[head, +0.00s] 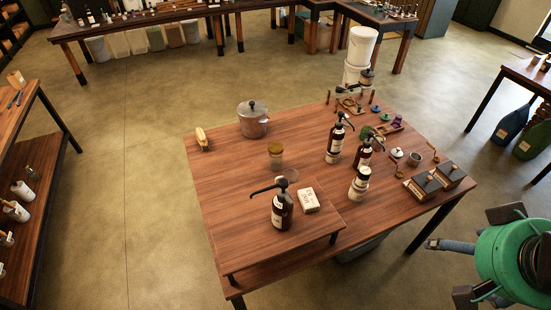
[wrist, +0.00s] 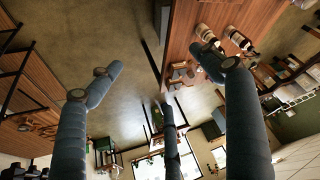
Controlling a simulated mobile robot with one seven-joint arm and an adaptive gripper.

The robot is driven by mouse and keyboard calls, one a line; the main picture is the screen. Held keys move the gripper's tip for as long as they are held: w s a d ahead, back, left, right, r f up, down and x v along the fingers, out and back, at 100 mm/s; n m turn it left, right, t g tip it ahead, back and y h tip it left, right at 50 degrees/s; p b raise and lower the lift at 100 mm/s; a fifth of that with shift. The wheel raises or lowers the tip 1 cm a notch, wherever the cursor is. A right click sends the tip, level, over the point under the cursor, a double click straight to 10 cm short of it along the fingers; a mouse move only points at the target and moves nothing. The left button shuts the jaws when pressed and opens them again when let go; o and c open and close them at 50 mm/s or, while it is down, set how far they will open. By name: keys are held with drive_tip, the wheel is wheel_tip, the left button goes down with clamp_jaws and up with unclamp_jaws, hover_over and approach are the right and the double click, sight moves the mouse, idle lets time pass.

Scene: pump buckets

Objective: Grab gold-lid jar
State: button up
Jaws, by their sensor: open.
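The gold-lid jar (head: 275,154) stands upright near the middle of the wooden table in the head view. It looks like a small clear jar with a tan-gold lid. A glass dish or bowl is close in front of it. My gripper (head: 450,246) is at the lower right of the head view, off the table's right side and well apart from the jar. In the wrist view, my gripper's blue-grey fingers (wrist: 160,82) are spread wide with nothing between them. I cannot make out the jar in the wrist view.
A dark pump bottle (head: 282,208) and a white box (head: 308,200) stand on the raised front shelf. A metal pot (head: 252,120) is behind the jar. More pump bottles (head: 335,142) and dark boxes (head: 424,186) fill the right side.

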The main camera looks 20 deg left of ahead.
drive_tip(key=shift+w, duration=0.1)
drive_tip(key=w+a+f+m+y, duration=0.1)
drive_tip(key=w+a+m, duration=0.5)
drive_tip(key=w, duration=0.5)
drive_tip(key=w+a+m+g, duration=0.1)
drive_tip(key=w+a+m, duration=0.2)
drive_tip(key=w+a, duration=0.7)
drive_tip(key=w+a+f+m+y, duration=0.1)
drive_tip(key=w+a+m, duration=0.45)
drive_tip(key=w, duration=0.55)
drive_tip(key=w+a+f+m, duration=0.4)
drive_tip(key=a+f, duration=0.4)
drive_tip(key=a, duration=0.2)
drive_tip(key=w+a+f+m+g+y, duration=0.1)
drive_tip(key=w+a+f+m, duration=0.3)
drive_tip(key=a+f, duration=0.5)
drive_tip(key=w+a+f+m, duration=0.4)
drive_tip(key=w+a+f, duration=0.2)
drive_tip(key=a, duration=0.6)
wheel_tip(320, 180, down, 2)
drive_tip(key=shift+w+f, duration=0.25)
drive_tip(key=shift+w, duration=0.05)
